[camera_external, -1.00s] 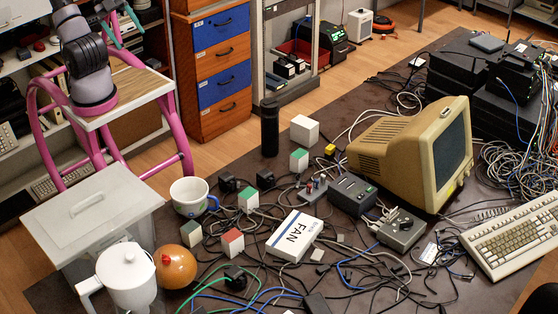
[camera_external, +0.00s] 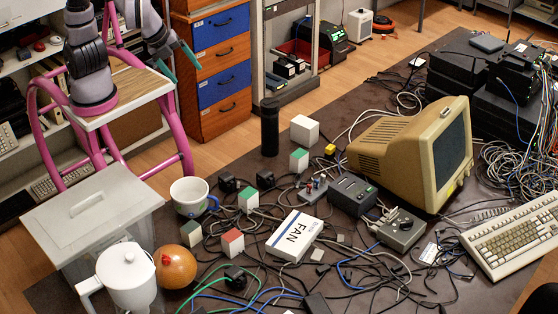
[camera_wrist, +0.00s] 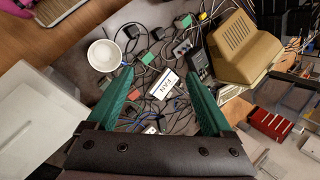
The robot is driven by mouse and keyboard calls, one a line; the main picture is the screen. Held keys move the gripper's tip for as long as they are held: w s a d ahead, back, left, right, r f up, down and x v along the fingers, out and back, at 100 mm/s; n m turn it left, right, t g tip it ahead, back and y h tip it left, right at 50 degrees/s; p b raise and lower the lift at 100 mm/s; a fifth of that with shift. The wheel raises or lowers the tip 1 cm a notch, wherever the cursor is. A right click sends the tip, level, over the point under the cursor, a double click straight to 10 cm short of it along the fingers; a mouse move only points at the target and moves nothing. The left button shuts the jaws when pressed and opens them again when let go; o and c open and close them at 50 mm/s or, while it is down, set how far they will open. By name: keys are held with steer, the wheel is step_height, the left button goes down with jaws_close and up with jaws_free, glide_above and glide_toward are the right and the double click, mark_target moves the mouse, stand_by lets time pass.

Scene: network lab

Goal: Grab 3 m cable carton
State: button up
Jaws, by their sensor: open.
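Several small cartons with coloured tops stand among cables on the dark table: a green-topped carton (camera_external: 299,161) at the back, another green-topped carton (camera_external: 248,202) near the mug, a dark-topped carton (camera_external: 189,235) at the front left, and a red-topped carton (camera_external: 232,243). Their lettering is too small to read, so I cannot tell which one is the 3 m cable carton. My gripper (camera_external: 184,73) is open and empty, high up beside the wooden stand, left of and well apart from the cartons. In the wrist view its teal fingers (camera_wrist: 160,73) are spread above the table.
A white mug (camera_external: 189,196), white jug (camera_external: 127,275), orange ball (camera_external: 175,267), lidded bin (camera_external: 92,215) and black cylinder (camera_external: 269,127) stand around the cartons. A FAN box (camera_external: 295,236), white block (camera_external: 304,131) and beige monitor (camera_external: 412,150) lie further right. Loose cables cover much of the table.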

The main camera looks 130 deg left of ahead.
steer(key=w+a+f+m+g+y, duration=0.2)
steer(key=w+f, duration=0.5)
steer(key=f, duration=0.2)
steer(key=m+g+y, duration=0.2)
steer(key=m+y, duration=0.2)
steer(key=m, duration=0.1)
glide_above(245, 195)
steer(key=d, duration=0.2)
step_height(245, 195, down, 23)
steer(key=f, duration=0.3)
steer(key=a+f+m+y, duration=0.1)
steer(key=f, duration=0.3)
steer(key=f+m+y, duration=0.1)
steer(key=f, duration=0.2)
steer(key=shift+a+f+t, duration=0.35)
steer(key=shift+t, duration=0.05)
steer(key=shift+m, duration=0.3)
steer(key=shift+x, duration=2.45)
jaws_close()
